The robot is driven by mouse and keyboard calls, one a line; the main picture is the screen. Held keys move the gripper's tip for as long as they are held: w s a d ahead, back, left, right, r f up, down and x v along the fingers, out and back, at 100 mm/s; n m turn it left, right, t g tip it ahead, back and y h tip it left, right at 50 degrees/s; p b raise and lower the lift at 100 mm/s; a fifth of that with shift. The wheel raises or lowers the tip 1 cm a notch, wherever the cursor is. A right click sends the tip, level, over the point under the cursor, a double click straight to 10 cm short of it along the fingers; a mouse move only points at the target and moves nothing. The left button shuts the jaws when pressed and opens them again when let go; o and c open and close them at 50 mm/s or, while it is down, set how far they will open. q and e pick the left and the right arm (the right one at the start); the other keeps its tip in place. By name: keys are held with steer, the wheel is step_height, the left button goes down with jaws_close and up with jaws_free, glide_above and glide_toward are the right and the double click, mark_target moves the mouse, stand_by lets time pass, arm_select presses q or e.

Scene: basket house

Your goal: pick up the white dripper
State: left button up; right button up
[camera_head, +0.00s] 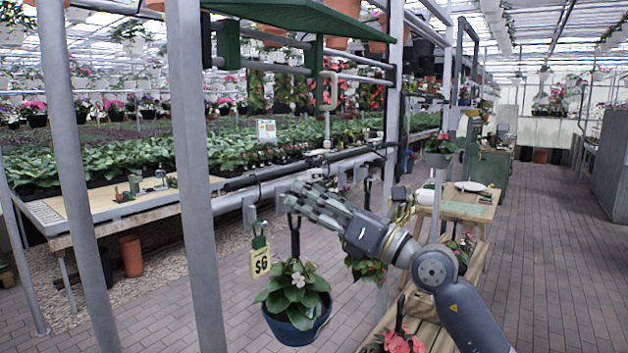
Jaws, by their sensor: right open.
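My right gripper (299,200) reaches in from the lower right, pointing up and left. It is open, with its dark fingers in front of the grey rail and close to the top of a black plant hanger (295,228). I cannot tell whether it touches the hanger. I cannot clearly make out the white dripper. A small white object (425,195) stands on the wooden table (455,211) behind my arm, but I cannot tell whether it is the dripper. Nothing is clearly seen between the fingers. My left gripper is not in view.
A blue pot (297,322) with a white-flowered plant hangs below my right gripper. Grey upright posts (190,150) stand at the left. A white plate (470,186) lies on the table. The brick aisle (560,250) is clear.

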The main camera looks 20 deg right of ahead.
mark_target(316, 172)
steer(key=w+d+r+h, duration=0.3)
steer(key=w+d+h, duration=0.25)
steer(key=d, duration=0.35)
steer(key=shift+n+h, duration=0.4)
steer(key=shift+h, duration=0.05)
steer(key=x, duration=0.1)
steer(key=p+x, duration=0.1)
steer(key=x, duration=0.1)
steer(key=p+x, duration=0.1)
steer(key=shift+w+a+f, duration=0.2)
steer(key=shift+a+f, duration=0.05)
steer(key=shift+a, duration=0.05)
steer(key=p+x, duration=0.3)
steer(key=x, duration=0.1)
steer(key=shift+a+p, duration=0.15)
steer(key=shift+p, duration=0.2)
steer(key=shift+w+a+f, duration=0.2)
steer(key=shift+w, duration=0.25)
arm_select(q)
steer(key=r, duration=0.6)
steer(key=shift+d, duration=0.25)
arm_select(e)
steer(key=shift+c, duration=0.3)
steer(key=c, duration=0.8)
